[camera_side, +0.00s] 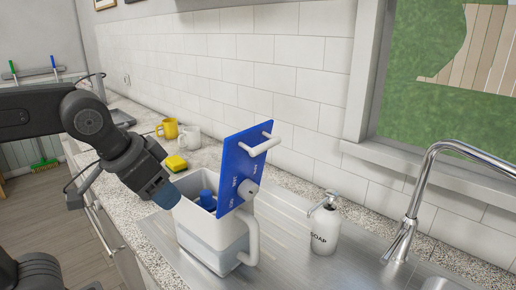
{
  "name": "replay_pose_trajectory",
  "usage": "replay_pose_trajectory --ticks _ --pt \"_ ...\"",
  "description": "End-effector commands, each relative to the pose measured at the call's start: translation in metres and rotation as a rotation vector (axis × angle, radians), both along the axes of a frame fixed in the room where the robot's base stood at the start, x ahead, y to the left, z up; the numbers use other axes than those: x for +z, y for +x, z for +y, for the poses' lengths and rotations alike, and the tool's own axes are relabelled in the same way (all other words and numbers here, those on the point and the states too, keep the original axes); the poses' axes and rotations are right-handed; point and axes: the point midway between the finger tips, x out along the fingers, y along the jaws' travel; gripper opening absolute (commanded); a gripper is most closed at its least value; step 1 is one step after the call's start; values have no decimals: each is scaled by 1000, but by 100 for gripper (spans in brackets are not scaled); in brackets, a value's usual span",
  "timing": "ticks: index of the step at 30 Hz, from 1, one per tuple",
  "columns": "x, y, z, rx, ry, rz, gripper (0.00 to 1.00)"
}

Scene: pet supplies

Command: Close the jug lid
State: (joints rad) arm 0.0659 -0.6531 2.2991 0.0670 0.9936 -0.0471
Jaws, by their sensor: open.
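The jug (207,236) is a white, partly see-through container with a handle on its right side. It stands on the steel draining surface. Its blue lid (243,160) is raised, standing tilted upward on the jug's right side, with a white bar handle and a white knob on it. A blue item (207,200) shows inside the jug's opening. My gripper (168,198) is at the left of the jug, close to its upper left rim, with bluish tips. It is open and holds nothing visible. I cannot tell whether it touches the jug.
A soap bottle (324,228) stands right of the jug, and a chrome tap (425,190) rises further right. A yellow sponge (177,163), a yellow mug (168,128) and a white mug (191,139) sit behind on the counter. A tiled wall (230,75) runs along the back.

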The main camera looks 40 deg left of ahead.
Motion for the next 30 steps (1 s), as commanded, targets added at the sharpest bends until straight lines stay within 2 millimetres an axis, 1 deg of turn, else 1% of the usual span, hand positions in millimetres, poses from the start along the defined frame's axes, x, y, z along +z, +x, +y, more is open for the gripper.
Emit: replay_pose_trajectory --ticks 1,3,6,8,9,11,12,14,15,19,21,24,27,30 --pt "22 13 -5 -16 19 -9 47" --pt "52 28 -11 -27 45 -20 40" --pt "90 47 -19 -31 79 -41 31" --pt "110 57 -25 -30 96 -53 25" --pt "123 63 -28 -26 106 -61 25" --pt "141 72 -35 -21 119 -73 25" --pt "153 77 -41 -15 127 -76 25" --pt "170 85 -52 -4 135 -77 25" --pt "180 90 -60 5 140 -70 25" --pt "201 97 -92 42 150 -18 25" --pt "207 96 -109 64 152 20 25" --pt "211 93 -130 95 159 67 25" --pt "212 89 -142 115 165 98 25" --pt "213 86 -148 127 167 114 25"
